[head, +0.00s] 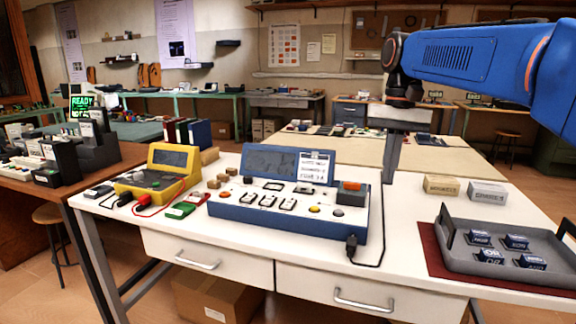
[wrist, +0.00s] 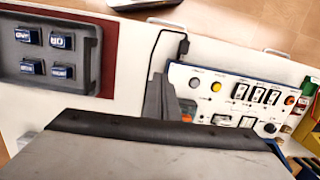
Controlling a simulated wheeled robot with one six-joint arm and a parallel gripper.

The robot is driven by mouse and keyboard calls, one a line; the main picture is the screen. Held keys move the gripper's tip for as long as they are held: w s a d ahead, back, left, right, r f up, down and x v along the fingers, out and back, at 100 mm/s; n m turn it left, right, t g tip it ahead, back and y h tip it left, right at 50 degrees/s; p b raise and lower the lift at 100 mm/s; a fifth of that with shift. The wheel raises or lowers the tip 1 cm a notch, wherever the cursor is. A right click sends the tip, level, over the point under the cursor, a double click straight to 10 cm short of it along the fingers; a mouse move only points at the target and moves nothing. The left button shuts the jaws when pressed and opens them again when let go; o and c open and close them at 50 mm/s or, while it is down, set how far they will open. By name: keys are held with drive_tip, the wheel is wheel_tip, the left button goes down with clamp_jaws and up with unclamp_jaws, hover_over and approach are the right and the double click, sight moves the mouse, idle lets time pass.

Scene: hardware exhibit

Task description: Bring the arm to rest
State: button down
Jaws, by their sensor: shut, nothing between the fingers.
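My blue arm reaches in from the upper right of the head view and bends down at the wrist. My gripper (head: 390,178) points down over the back of the white table (head: 420,235), behind and right of the blue-framed console (head: 285,215). Its fingers look closed together with nothing held. In the wrist view my gripper (wrist: 160,97) shows as a large grey body with dark fingers. The fingers overlap the end of the console (wrist: 205,100) in that picture; I cannot tell the height between them.
A grey tray (head: 480,259) with several dark blue blocks sits on a red mat at the right. Two small boxes (head: 441,186) (head: 488,192) stand behind it. A yellow meter (head: 160,170) is at the left. A black cable (head: 378,235) runs beside the console.

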drive_tip(key=s+d+f+n+t, duration=0.1)
drive_tip(key=s+d+f+t, duration=0.2)
drive_tip(key=s+f, duration=0.8)
drive_tip(key=s+d+f+n+t, duration=0.2)
drive_tip(key=s+d+f+t, duration=0.1)
drive_tip(key=s+f, duration=0.9)
drive_tip(key=shift+s+f+h, duration=0.15)
drive_tip(key=shift+f+h, duration=0.25)
drive_tip(key=shift+f, duration=0.1)
drive_tip(key=shift+r, duration=0.1)
idle(0.3)
